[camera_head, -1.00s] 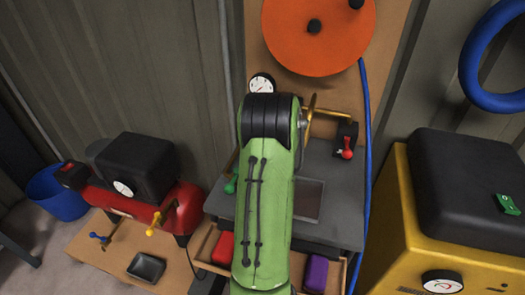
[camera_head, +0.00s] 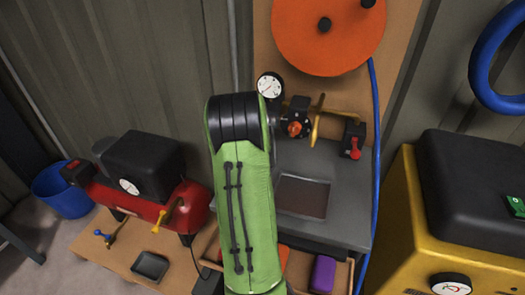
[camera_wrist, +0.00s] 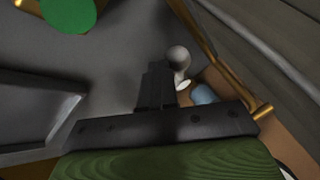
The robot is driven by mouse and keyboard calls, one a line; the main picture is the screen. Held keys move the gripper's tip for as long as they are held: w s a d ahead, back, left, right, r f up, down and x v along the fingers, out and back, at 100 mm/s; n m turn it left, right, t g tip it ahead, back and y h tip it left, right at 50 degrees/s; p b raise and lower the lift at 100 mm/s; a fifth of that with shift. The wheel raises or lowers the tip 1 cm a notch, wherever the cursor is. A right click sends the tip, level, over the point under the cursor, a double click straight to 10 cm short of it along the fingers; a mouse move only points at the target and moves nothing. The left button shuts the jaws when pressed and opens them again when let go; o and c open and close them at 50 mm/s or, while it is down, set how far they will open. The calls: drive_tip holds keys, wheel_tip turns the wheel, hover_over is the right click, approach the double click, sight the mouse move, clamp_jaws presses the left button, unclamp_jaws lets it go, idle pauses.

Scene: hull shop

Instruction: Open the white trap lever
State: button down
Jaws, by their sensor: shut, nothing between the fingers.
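The white trap lever shows in the wrist view as a pale rounded knob (camera_wrist: 180,59) with a short white end below it. It is close beside the right side of my gripper's dark fingers (camera_wrist: 156,76); I cannot tell whether they touch. The fingers are together with nothing between them. In the head view my green arm hides my gripper, and the white lever is not visible there.
A blue-grey cylinder (camera_wrist: 203,95) and a brass pipe (camera_wrist: 262,110) lie near the knob. A green round part (camera_wrist: 68,12) is at upper left. On the grey bench (camera_head: 335,225) stand a red-handled lever (camera_head: 355,149) and an orange-knobbed valve (camera_head: 295,128).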

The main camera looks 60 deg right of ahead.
drive_tip(key=w+m+g, duration=0.1)
drive_tip(key=m, duration=0.1)
drive_tip(key=w+m+g, duration=0.1)
drive_tip(key=w+m, duration=0.1)
drive_tip(key=shift+w+d+m+g, duration=0.1)
drive_tip(key=shift+w+m+g, duration=0.2)
drive_tip(key=shift+g, duration=0.1)
drive_tip(key=w+m+g, duration=0.1)
drive_tip(key=w+d+m+g+p, duration=0.1)
drive_tip(key=m, duration=0.1)
drive_tip(key=shift+w, duration=0.15)
drive_tip(key=shift+w+d+m+p, duration=0.3)
drive_tip(key=shift+w+d+p, duration=0.2)
drive_tip(key=shift+w+d, duration=0.25)
drive_tip(key=shift+w, duration=0.1)
